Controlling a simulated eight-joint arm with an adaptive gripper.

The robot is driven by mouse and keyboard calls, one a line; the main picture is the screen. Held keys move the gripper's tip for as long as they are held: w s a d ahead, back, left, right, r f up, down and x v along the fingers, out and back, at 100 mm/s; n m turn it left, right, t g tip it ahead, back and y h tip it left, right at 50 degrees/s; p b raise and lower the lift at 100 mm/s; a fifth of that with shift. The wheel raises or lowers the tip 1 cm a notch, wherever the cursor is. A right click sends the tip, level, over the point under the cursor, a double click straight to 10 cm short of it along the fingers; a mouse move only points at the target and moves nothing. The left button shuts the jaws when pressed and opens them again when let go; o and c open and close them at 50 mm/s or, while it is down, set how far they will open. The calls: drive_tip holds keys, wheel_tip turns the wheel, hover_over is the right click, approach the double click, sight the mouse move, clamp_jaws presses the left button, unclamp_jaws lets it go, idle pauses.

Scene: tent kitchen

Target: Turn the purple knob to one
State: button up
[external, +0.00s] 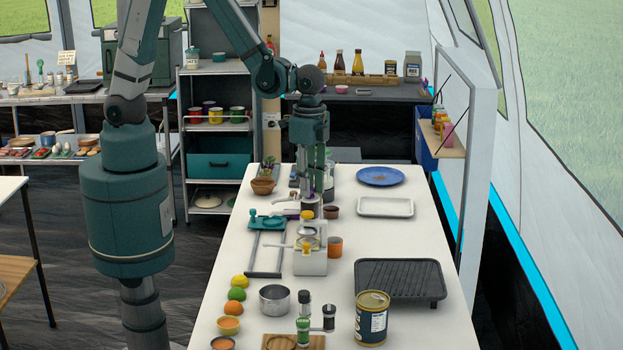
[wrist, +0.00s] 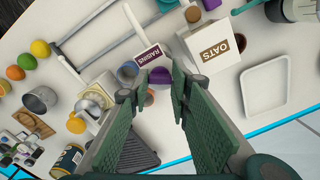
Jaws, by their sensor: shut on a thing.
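The purple knob (wrist: 160,76) shows between my fingertips in the wrist view, partly hidden by the fingers. What the knob is mounted on is mostly hidden.
A box marked oats (wrist: 216,50) and one marked raisins (wrist: 150,56) stand close by. A white juicer-like device (external: 310,262), an orange cup (external: 335,247), a black grill pan (external: 400,278), a white tray (external: 386,207) and a blue plate (external: 380,176) share the white table (external: 350,231).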

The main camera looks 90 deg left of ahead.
drive_tip(key=m+b, duration=0.2)
drive_tip(key=m, duration=0.3)
drive_tip(key=shift+f+m, duration=0.1)
drive_tip(key=shift+m, duration=0.2)
drive_tip(key=m+b, duration=0.1)
drive_tip(key=m, duration=0.5)
drive_tip(key=shift+b, duration=0.35)
drive_tip(key=o, duration=0.9)
drive_tip(key=shift+r, duration=0.2)
drive_tip(key=shift+r, duration=5.9)
